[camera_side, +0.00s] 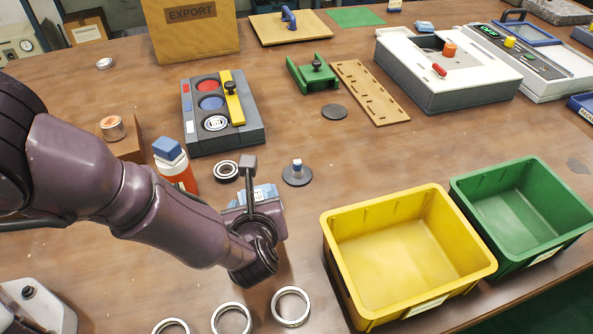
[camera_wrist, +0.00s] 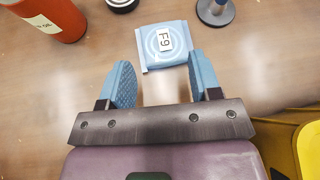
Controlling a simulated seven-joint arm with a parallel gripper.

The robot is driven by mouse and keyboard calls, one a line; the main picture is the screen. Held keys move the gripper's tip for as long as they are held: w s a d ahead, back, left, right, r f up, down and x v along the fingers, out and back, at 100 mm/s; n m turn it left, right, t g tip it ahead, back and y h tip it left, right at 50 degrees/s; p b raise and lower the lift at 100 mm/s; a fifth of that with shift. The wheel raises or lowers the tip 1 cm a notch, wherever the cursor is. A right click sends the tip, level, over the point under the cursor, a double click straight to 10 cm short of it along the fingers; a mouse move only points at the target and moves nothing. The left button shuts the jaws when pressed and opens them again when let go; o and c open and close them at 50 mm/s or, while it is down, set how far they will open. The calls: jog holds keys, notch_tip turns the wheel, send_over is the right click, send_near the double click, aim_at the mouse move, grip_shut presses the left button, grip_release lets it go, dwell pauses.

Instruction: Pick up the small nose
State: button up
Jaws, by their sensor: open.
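No object is plainly marked as the small nose, and I cannot tell which one it is. A small upright post with a blue and white top (camera_side: 297,165) stands on a round dark disc; part of it shows at the top right of the wrist view (camera_wrist: 219,10). My gripper (camera_wrist: 163,82) is open and empty, its two blue pads apart over the table. A flat blue and white packet (camera_wrist: 162,45) with a printed label lies just beyond the fingertips. My arm hides part of the table in the side view.
A yellow bin (camera_side: 400,255) and a green bin (camera_side: 520,210) stand at the right. A red bottle (camera_side: 175,170) and a dark bearing ring (camera_side: 226,171) are left of the post. Several steel rings (camera_side: 291,306) lie at the front. A grey fixture (camera_side: 222,118) stands behind.

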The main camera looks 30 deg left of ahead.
aim_at(297, 167)
jog(key=w+d+m+t, duration=0.1)
jog(key=w+d+m+t+h, duration=0.1)
jog(key=d+m, duration=0.1)
jog(key=w+d+m+h, duration=0.1)
jog(key=shift+w+d+r+t, duration=0.35)
jog(key=shift+w+r+t, duration=0.05)
jog(key=shift+w+m, duration=0.2)
jog(key=shift+m, duration=0.2)
jog(key=x, duration=1.2)
jog(key=shift+w+a+f, duration=0.1)
jog(key=shift+w+a, duration=0.1)
jog(key=shift+a, duration=0.1)
jog(key=shift+c, duration=0.5)
grip_shut()
